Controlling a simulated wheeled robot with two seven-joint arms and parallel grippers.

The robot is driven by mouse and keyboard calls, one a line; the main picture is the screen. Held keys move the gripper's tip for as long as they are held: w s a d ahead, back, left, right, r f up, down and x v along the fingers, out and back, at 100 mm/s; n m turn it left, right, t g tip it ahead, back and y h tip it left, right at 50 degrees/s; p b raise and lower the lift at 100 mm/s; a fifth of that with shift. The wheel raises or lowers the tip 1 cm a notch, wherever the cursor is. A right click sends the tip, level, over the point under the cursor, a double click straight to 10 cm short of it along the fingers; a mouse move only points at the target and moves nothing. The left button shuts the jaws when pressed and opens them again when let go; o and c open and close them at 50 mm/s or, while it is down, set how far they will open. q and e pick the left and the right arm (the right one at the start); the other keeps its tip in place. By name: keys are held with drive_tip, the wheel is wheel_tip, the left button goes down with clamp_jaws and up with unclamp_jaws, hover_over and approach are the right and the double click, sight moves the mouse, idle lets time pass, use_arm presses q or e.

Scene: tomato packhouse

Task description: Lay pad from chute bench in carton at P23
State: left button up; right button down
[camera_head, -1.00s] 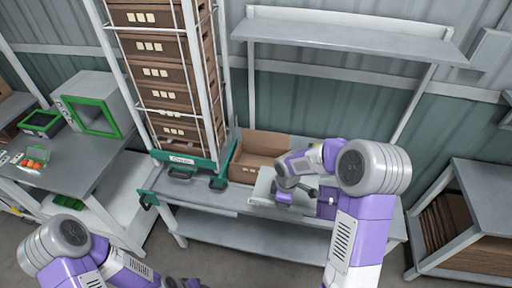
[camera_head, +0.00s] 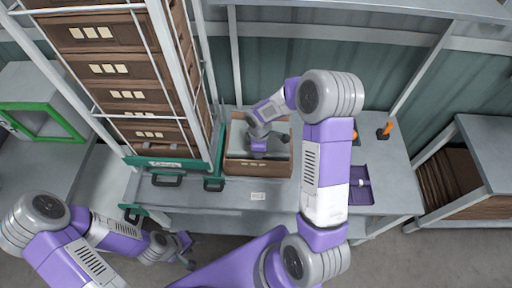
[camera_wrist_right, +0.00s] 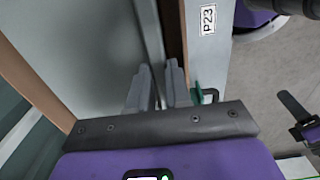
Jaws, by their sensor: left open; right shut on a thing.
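The carton (camera_head: 258,168) is an open brown box on the bench, beside the P23 label (camera_wrist_right: 208,20); the label also shows as a small white tag in the head view (camera_head: 257,196). The pad (camera_head: 281,133) is a flat grey sheet inside the carton's outline. My right gripper (camera_head: 258,148) is shut on the pad's edge, and its fingers (camera_wrist_right: 158,88) show in the right wrist view with the grey pad (camera_wrist_right: 75,35) beside them. Whether the pad touches the carton's bottom cannot be told. My left gripper (camera_head: 188,250) is open and empty in front of the bench, low at left.
A tall rack of stacked brown crates (camera_head: 112,68) stands left of the carton on a green base. A purple tray (camera_head: 360,188) and an orange-handled tool (camera_head: 386,129) lie on the bench at right. A shelf of flat cardboard (camera_head: 450,185) is at far right.

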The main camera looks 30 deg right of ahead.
drive_tip(key=shift+w+f, duration=0.35)
drive_tip(key=shift+f, duration=0.25)
drive_tip(key=shift+f+b, duration=0.2)
drive_tip(key=shift+b, duration=0.25)
use_arm(q)
drive_tip(key=shift+w+f, duration=0.2)
drive_tip(key=shift+f, duration=0.3)
use_arm(e)
drive_tip(key=shift+s+r, duration=0.1)
drive_tip(key=shift+s, duration=0.05)
use_arm(q)
drive_tip(key=shift+w+f, duration=0.1)
use_arm(e)
drive_tip(key=c, duration=1)
unclamp_jaws()
